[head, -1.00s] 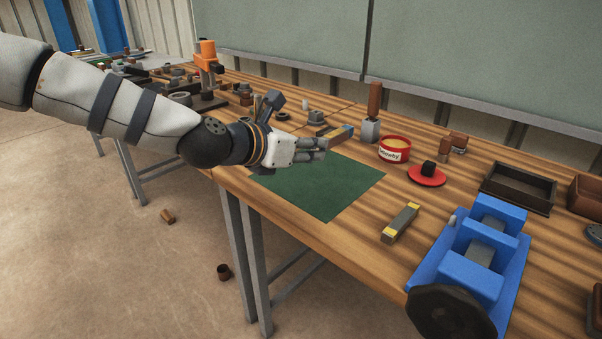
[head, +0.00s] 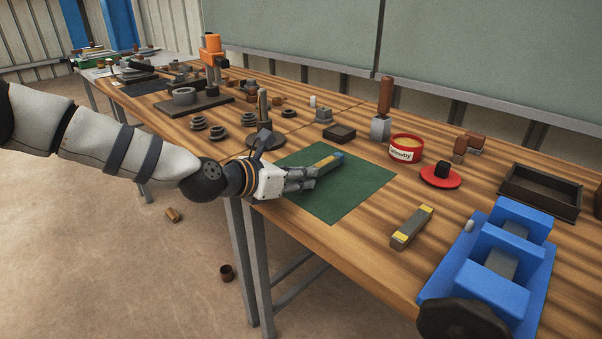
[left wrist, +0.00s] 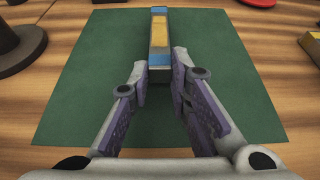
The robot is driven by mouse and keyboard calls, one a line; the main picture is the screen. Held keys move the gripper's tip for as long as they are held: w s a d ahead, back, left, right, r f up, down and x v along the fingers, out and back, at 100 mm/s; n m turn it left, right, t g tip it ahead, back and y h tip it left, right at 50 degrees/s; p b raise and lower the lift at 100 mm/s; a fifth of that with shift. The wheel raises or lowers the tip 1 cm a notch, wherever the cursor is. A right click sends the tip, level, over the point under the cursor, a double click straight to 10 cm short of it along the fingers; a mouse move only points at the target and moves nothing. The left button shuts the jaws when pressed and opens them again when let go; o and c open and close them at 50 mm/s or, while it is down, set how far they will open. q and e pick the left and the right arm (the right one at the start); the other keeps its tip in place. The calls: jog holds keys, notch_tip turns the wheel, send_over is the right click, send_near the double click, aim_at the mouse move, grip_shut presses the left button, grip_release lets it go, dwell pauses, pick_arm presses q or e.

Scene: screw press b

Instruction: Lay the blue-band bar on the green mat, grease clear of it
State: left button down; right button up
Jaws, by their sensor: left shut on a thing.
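The blue-band bar (head: 327,163) is a long bar with a yellowish top and blue bands near its ends. It is over the back part of the green mat (head: 345,205); I cannot tell whether its underside touches. My left gripper (head: 312,176) is shut on its near end. In the left wrist view the bar (left wrist: 159,38) points away between the fingertips (left wrist: 158,72), above the mat (left wrist: 75,100). The red grease tin (head: 405,149) stands on the bench to the right of the mat, apart from it. My right gripper is not in view.
A yellow-banded bar (head: 411,228) lies right of the mat, before a blue screw press (head: 495,265). A red disc (head: 440,178) with a dark block, a wood-handled tool (head: 383,115) and a dark tray (head: 538,190) stand behind. The mat's front part is bare.

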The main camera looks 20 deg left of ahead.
pick_arm(q)
jog(key=shift+f, duration=0.35)
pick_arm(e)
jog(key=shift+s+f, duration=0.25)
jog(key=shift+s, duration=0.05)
pick_arm(q)
jog(key=c, duration=1.5)
grip_release()
jog(key=shift+s+f, duration=0.15)
jog(key=shift+f, duration=0.1)
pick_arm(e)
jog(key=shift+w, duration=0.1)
